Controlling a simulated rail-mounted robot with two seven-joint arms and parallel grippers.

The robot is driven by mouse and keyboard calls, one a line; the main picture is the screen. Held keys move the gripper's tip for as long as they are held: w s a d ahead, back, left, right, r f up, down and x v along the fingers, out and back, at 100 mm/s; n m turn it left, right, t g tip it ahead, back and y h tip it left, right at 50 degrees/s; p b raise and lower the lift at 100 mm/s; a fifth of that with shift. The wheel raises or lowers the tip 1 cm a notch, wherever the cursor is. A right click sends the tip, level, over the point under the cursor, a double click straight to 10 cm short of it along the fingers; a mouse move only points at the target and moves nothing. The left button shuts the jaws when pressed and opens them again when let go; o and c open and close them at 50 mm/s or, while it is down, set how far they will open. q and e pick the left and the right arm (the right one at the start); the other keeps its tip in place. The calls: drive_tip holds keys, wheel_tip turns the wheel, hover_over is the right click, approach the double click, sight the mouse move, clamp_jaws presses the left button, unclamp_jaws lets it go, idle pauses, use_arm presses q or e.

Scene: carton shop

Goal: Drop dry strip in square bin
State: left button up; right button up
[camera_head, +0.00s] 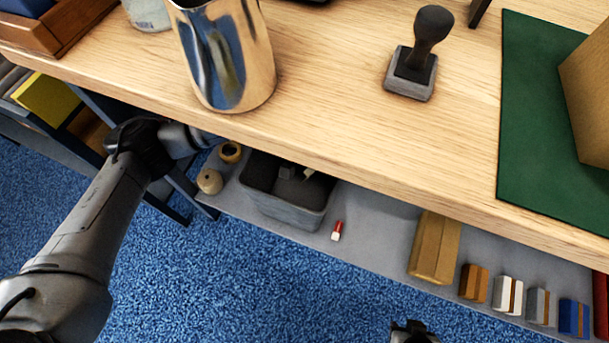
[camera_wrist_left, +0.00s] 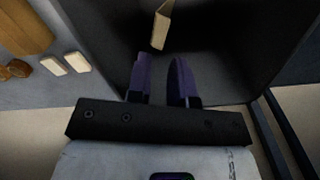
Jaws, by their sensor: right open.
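The square bin (camera_head: 289,214) is dark grey and stands on the low shelf under the table edge. Small grey and pale pieces show in its mouth in the head view; I cannot tell what they are. In the left wrist view a pale tan strip (camera_wrist_left: 161,27) shows against the bin's dark inside (camera_wrist_left: 225,45), just beyond my left gripper (camera_wrist_left: 160,68). The gripper's two purple fingers are apart, with nothing visible between them. In the head view the tabletop hides this gripper. My right gripper (camera_head: 411,330) is open and cut off at the bottom edge.
Rolls (camera_head: 210,181) stand left of the bin, and a small red-and-white piece (camera_head: 337,230) lies right of it. A tan box (camera_head: 434,247) and several small blocks (camera_head: 508,293) sit farther right. A metal cup (camera_head: 228,60) and a stamp (camera_head: 415,60) stand on the tabletop.

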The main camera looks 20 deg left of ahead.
use_arm(q)
drive_tip(key=shift+o, duration=0.8)
drive_tip(key=shift+r, duration=0.4)
wheel_tip(320, 180, up, 7)
drive_tip(key=p, duration=0.3)
drive_tip(key=shift+f, duration=0.15)
